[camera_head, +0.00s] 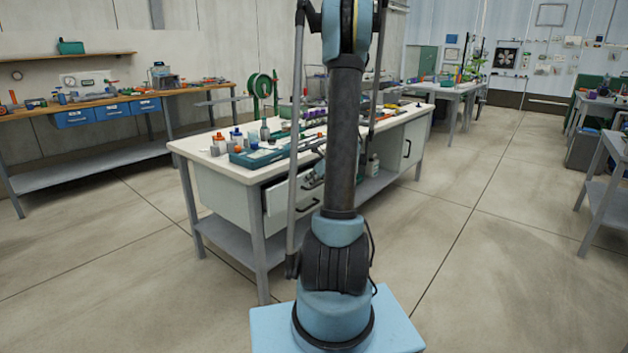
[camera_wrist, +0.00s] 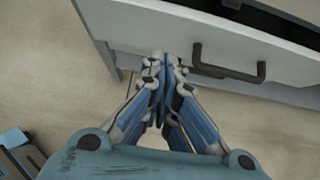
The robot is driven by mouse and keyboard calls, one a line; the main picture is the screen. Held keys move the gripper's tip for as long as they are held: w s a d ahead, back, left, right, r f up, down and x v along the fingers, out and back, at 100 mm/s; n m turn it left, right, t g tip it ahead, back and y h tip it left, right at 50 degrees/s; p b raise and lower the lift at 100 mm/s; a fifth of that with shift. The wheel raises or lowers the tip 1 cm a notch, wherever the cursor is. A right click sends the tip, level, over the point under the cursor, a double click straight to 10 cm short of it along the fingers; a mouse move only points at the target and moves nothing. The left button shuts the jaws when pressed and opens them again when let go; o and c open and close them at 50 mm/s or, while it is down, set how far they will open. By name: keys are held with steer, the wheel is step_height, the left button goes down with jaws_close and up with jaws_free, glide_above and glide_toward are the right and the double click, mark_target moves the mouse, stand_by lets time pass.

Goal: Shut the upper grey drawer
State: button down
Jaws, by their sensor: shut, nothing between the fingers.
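The upper grey drawer (camera_head: 279,196) is pulled out from the white-topped workbench in the head view, partly hidden behind my arm. Small items show inside it. In the wrist view a pale grey drawer front (camera_wrist: 138,25) with a black bar handle (camera_wrist: 228,68) fills the top, with a dark gap behind its edge at the top right. My gripper (camera_wrist: 165,62) is shut and empty. Its fingertips are at the lower edge of that front, left of the handle; I cannot tell whether they touch it. My gripper does not show in the head view.
The workbench top (camera_head: 190,146) carries a teal tray (camera_head: 248,158), bottles and tools. A bench with blue drawers (camera_head: 112,110) stands at the left wall. Another table (camera_head: 452,88) stands behind. Open concrete floor (camera_head: 490,250) lies to the right.

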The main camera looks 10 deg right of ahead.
steer(key=shift+w+a+f, duration=0.5)
steer(key=shift+w+a, duration=0.2)
steer(key=shift+w, duration=0.25)
steer(key=shift+w+a+f, duration=0.55)
steer(key=shift+w+a, duration=0.15)
steer(key=shift+w, duration=0.25)
steer(key=shift+w+a+f, duration=0.5)
steer(key=shift+w+a, duration=0.2)
steer(key=shift+w, duration=0.25)
steer(key=shift+w+a, duration=0.1)
steer(key=w+a, duration=0.1)
steer(key=w, duration=0.1)
steer(key=w+a, duration=0.1)
steer(key=shift+w+a, duration=0.35)
steer(key=shift+w, duration=0.05)
steer(key=shift+w+a+r, duration=0.1)
steer(key=shift+w+a, duration=0.05)
steer(key=shift+w, duration=0.05)
